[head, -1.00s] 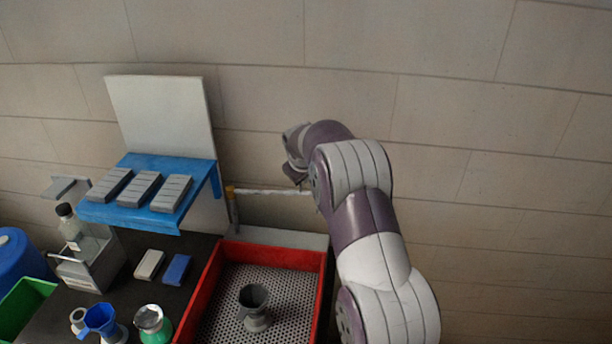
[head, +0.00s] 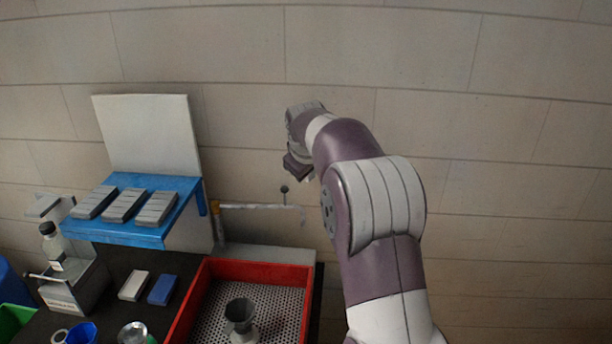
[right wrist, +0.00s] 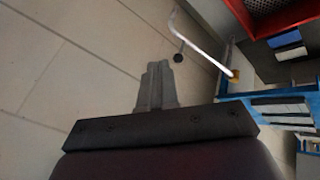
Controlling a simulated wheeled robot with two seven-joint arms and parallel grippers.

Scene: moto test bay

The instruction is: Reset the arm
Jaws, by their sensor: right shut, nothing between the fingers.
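My right arm (head: 372,205) rises from the bottom right in the head view and bends left at the top, in front of the wall. Its gripper (head: 298,172) points down at the end of the wrist, above and right of the blue shelf. In the right wrist view the fingers of the right gripper (right wrist: 157,72) are together, with nothing between them. They are apart from the wall and the shelf. My left gripper is not in the head view.
A blue shelf (head: 120,232) carries grey blocks. A bottle rack (head: 75,288) is at left. The wall at right is clear.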

